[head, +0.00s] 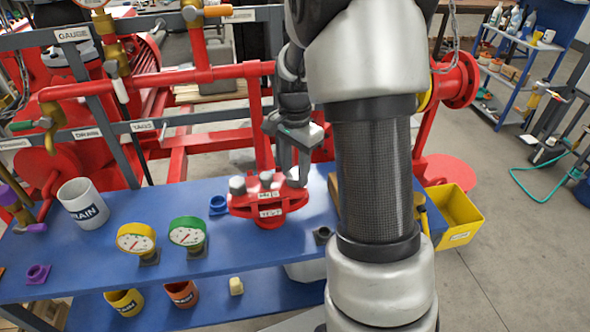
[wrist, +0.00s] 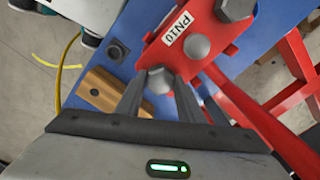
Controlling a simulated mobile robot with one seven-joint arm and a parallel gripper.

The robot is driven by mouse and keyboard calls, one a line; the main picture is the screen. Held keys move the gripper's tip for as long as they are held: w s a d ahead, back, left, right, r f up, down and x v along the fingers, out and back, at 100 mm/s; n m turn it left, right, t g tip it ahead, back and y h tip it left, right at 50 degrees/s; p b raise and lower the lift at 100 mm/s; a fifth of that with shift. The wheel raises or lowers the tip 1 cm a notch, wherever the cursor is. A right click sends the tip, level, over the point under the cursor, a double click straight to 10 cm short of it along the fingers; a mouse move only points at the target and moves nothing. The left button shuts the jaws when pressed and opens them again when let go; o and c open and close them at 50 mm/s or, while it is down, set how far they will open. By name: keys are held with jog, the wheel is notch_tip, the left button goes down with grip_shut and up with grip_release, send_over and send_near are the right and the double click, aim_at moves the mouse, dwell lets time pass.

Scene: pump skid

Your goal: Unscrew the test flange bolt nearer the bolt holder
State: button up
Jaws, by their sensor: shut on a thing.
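The red test flange (head: 262,208) stands on the blue bench, with grey bolt heads on top and a PN10 label that reads clearly in the wrist view. My gripper (head: 298,178) comes down from above at the flange's right end. In the wrist view its fingers (wrist: 160,92) are shut on the grey hex head of the bolt (wrist: 159,79) at that end. The bolt appears to be still at the flange; its shank is hidden. Two other grey bolt heads show, one in the middle and one at the left end (head: 237,186). A wooden block (wrist: 103,93), perhaps the bolt holder, lies beside the gripped bolt.
A black square socket (head: 323,235) sits on the bench near the flange. A blue socket (head: 218,204), a green gauge (head: 187,233), a yellow gauge (head: 136,239) and a white drain cup (head: 84,204) stand left. Red pipework rises behind. A yellow bin (head: 455,215) is at right.

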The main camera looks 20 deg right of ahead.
jog(key=shift+c, duration=1.3)
jog(key=n, duration=0.7)
jog(key=n+p, duration=0.1)
jog(key=n, duration=0.4)
jog(key=shift+r+n, duration=0.1)
jog(key=shift+n, duration=1.4)
jog(key=o, duration=1.2)
jog(key=shift+c, duration=0.2)
notch_tip(320, 180, up, 17)
jog(key=p, duration=0.1)
jog(key=shift+r+p, duration=0.15)
jog(key=shift+p, duration=0.2)
